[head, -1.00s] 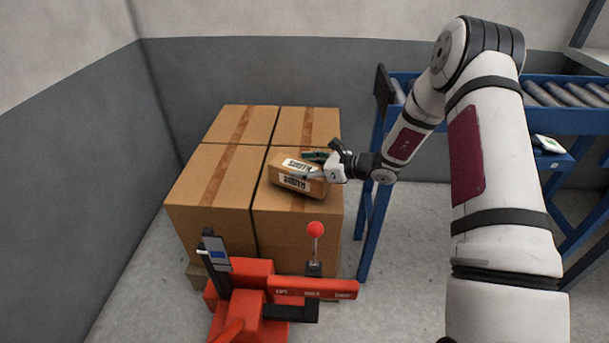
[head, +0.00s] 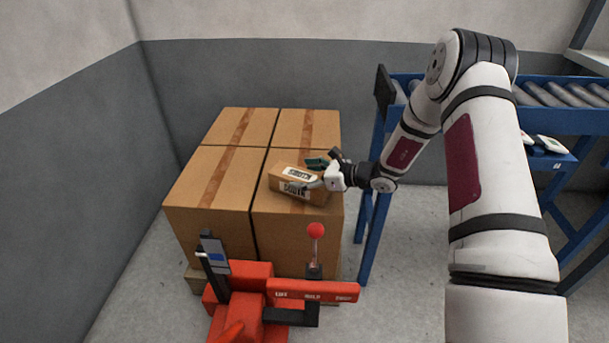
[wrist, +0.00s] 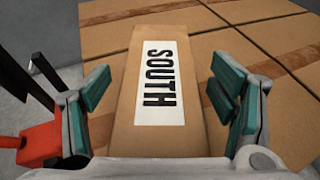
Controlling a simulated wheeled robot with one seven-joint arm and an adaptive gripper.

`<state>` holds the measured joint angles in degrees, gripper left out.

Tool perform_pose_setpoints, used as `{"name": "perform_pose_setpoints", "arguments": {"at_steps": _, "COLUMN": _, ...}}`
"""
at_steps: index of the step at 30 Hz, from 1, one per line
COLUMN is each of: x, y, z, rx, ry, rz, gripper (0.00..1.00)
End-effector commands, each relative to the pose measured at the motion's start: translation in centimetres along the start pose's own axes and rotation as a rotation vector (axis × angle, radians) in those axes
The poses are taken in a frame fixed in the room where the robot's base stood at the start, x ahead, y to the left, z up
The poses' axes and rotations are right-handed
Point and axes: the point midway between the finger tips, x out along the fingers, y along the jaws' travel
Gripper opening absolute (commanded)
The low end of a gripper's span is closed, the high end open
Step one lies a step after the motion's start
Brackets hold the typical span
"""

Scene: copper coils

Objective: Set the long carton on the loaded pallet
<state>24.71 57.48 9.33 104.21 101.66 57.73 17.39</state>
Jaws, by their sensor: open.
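The long carton (head: 293,185) is small and brown with a white label; in the wrist view (wrist: 135,139) the label reads SOUTH. It rests on top of the front right box of the loaded pallet, whose wooden edge (head: 194,281) shows low at the left. My gripper (head: 317,174) is at the carton's right end. In the wrist view my gripper (wrist: 157,95) is open, its green-padded fingers on either side of the carton with a gap at each side.
Several large taped boxes (head: 207,175) form the pallet load. A red pallet jack (head: 250,292) with a red-knobbed lever (head: 315,231) stands in front. A blue roller conveyor (head: 560,121) stands at the right. Grey walls close the back and left.

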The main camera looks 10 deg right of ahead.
Motion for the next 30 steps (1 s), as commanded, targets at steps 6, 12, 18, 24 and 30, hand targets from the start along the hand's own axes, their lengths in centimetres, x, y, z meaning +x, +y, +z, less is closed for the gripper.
{"name": "perform_pose_setpoints", "arguments": {"at_steps": 6, "x": -2.5, "y": -0.1, "z": 0.4, "rx": 0.001, "ry": 0.001, "rz": -0.003, "gripper": 0.78}}
{"name": "perform_pose_setpoints", "arguments": {"at_steps": 12, "x": -6.8, "y": -0.1, "z": 0.4, "rx": 0.001, "ry": 0.001, "rz": -0.003, "gripper": 0.78}}
{"name": "perform_pose_setpoints", "arguments": {"at_steps": 18, "x": -10.2, "y": -0.1, "z": 0.4, "rx": -0.001, "ry": 0.0, "rz": -0.002, "gripper": 0.78}}
{"name": "perform_pose_setpoints", "arguments": {"at_steps": 24, "x": -11.9, "y": 0.0, "z": 0.2, "rx": 0.0, "ry": 0.0, "rz": -0.001, "gripper": 0.78}}
{"name": "perform_pose_setpoints", "arguments": {"at_steps": 30, "x": -12.1, "y": 0.1, "z": 0.4, "rx": -0.006, "ry": 0.0, "rz": 0.004, "gripper": 0.78}}
